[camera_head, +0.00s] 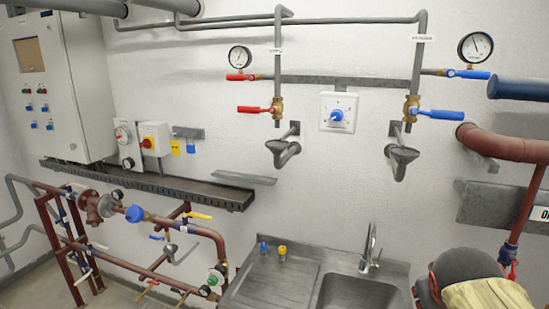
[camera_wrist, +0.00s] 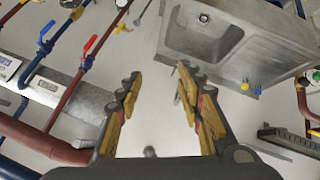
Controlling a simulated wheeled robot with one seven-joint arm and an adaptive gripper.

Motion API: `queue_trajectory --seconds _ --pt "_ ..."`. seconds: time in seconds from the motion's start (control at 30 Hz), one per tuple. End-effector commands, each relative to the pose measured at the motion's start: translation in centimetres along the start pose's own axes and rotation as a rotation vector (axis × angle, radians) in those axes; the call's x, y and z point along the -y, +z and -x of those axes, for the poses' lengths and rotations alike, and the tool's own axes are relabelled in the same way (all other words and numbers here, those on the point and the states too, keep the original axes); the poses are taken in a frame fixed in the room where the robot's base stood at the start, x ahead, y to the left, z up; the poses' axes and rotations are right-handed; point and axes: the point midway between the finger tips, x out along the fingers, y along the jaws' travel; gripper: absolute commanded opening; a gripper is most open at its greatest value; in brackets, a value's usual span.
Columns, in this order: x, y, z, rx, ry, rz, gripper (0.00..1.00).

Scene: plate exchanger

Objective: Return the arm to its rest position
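My gripper (camera_wrist: 158,80) shows in the wrist view with its two yellow-padded fingers spread apart. Nothing is held between them; only pale wall shows in the gap. In the head view, a dark grey rounded part of my arm with a yellow piece shows at the bottom right, in front of the right side of the sink (camera_head: 358,291). The fingertips cannot be made out there. The sink also shows at the top of the wrist view (camera_wrist: 205,35), apart from the fingers.
Red and blue pipes with valves (camera_wrist: 85,62) run along the left of the wrist view. In the head view, a brown pipe (camera_head: 500,146) and a blue pipe (camera_head: 520,89) stand at the right. A small blue item and a yellow item (camera_head: 282,252) stand by the sink.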

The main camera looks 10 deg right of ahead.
Motion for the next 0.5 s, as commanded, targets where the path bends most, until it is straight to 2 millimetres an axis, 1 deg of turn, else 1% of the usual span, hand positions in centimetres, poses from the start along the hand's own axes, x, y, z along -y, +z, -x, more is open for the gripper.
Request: queue_trajectory --seconds 0.03,0.07,0.1,0.17,0.2,0.27,0.3,0.4,0.5 --pt "3.2 2.4 -0.5 0.031 -0.060 -0.021 0.37" --pt "5.0 3.6 -0.6 0.052 -0.095 -0.034 0.37" --pt "7.2 5.3 -0.6 0.079 -0.141 -0.047 0.37" --pt "10.6 7.7 -0.4 0.117 -0.211 -0.058 0.37" --pt "12.9 9.4 -0.3 0.138 -0.258 -0.058 0.37" --pt "16.2 11.8 0.0 0.161 -0.329 -0.044 0.37" --pt "18.2 13.2 0.2 0.165 -0.372 -0.026 0.37" --pt "21.5 15.0 0.7 0.139 -0.439 0.028 0.37" --pt "23.1 15.6 1.2 0.106 -0.471 0.079 0.37"
